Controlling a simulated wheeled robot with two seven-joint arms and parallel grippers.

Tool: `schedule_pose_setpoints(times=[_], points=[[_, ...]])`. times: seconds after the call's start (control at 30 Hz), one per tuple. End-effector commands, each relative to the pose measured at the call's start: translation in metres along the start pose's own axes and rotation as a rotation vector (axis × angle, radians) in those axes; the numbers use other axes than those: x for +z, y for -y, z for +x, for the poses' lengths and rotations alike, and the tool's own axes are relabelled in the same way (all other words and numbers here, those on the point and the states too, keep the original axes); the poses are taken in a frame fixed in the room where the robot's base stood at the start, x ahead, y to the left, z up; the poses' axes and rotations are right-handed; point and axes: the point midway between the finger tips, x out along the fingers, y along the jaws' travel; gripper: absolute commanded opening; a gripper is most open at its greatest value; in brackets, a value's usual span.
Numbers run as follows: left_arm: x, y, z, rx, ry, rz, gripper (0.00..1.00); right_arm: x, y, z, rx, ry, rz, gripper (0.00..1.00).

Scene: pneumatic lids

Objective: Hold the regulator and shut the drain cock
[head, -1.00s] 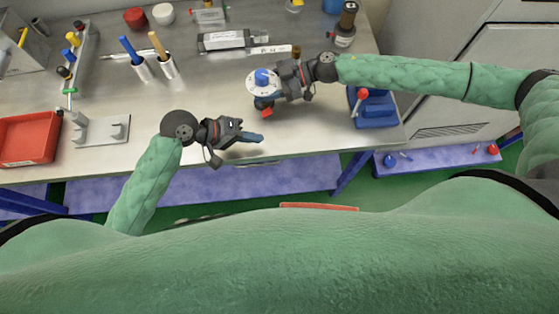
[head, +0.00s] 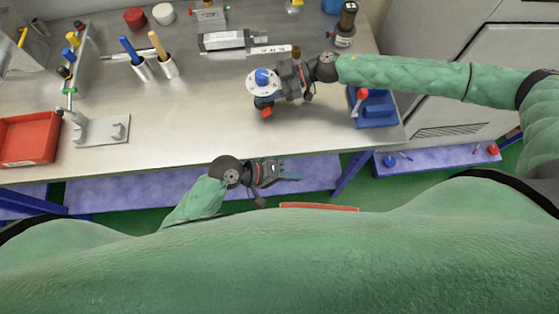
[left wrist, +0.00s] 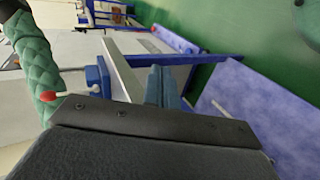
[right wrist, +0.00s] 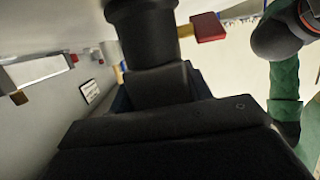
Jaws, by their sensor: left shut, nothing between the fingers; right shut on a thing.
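The regulator has a white disc with a blue knob (head: 263,78) on top and a red drain cock lever (head: 267,112) on its near side. My right gripper (head: 279,82) is shut on it above the table. The right wrist view shows its dark round body (right wrist: 146,35) in the jaws and the red lever (right wrist: 208,27) sticking out to the right. My left gripper (head: 287,177) is shut and empty, in front of the table's near edge and apart from the regulator. Its blue fingers show in the left wrist view (left wrist: 163,88).
A blue block with a red-tipped lever (head: 374,110) stands at the table's right. A red tray (head: 28,138), a grey plate (head: 102,130) and two cups with handled tools (head: 155,66) are on the left. The table's middle front is clear. A blue shelf (head: 130,190) lies below.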

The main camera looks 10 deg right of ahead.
Motion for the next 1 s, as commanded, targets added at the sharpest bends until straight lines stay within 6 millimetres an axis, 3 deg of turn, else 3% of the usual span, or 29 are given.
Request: schedule_pose_setpoints(times=[0.13, 0.4, 1.0], points=[[0.008, 0.014, 0.019, -0.031, -0.013, -0.004, 0.0, 0.002, 0.0, 0.0, 0.001, 0.002, 0.001, 0.29], [0.003, 0.055, 0.033, -0.173, -0.072, 0.003, 0.0, 0.002, 0.0, 0.0, 0.0, 0.002, 0.001, 0.29], [-0.003, 0.142, 0.052, -0.499, -0.212, 0.04, 0.0, 0.002, 0.0, 0.0, 0.0, 0.001, 0.001, 0.29]])
